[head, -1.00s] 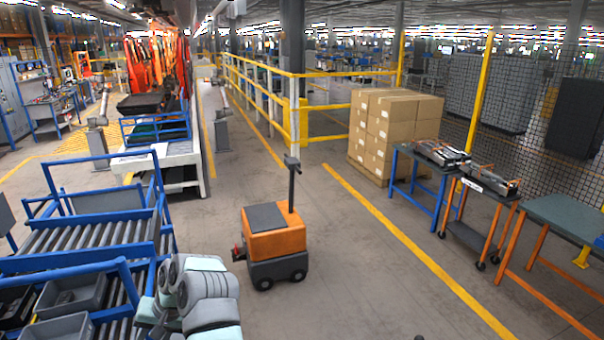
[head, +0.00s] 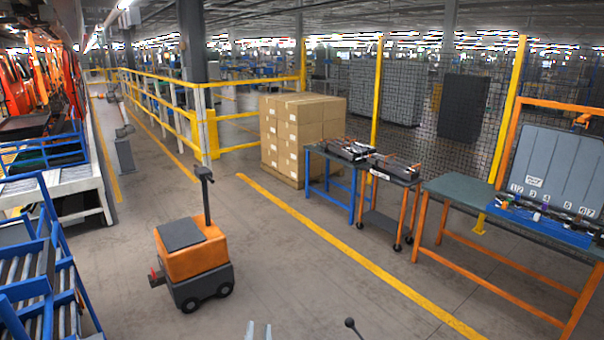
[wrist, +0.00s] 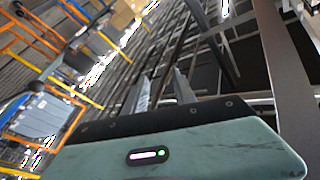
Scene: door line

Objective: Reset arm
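My gripper (wrist: 160,85) shows in the wrist view as two grey fingers with a gap between them and nothing held. The rest of my arm is hidden below the head picture.
An orange cart (head: 191,252) stands on open floor left of centre. Stacked cartons (head: 303,135), a table with parts (head: 345,150) and a green workbench (head: 475,193) line the right. A blue roller rack (head: 30,275) is at left. The central floor is clear.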

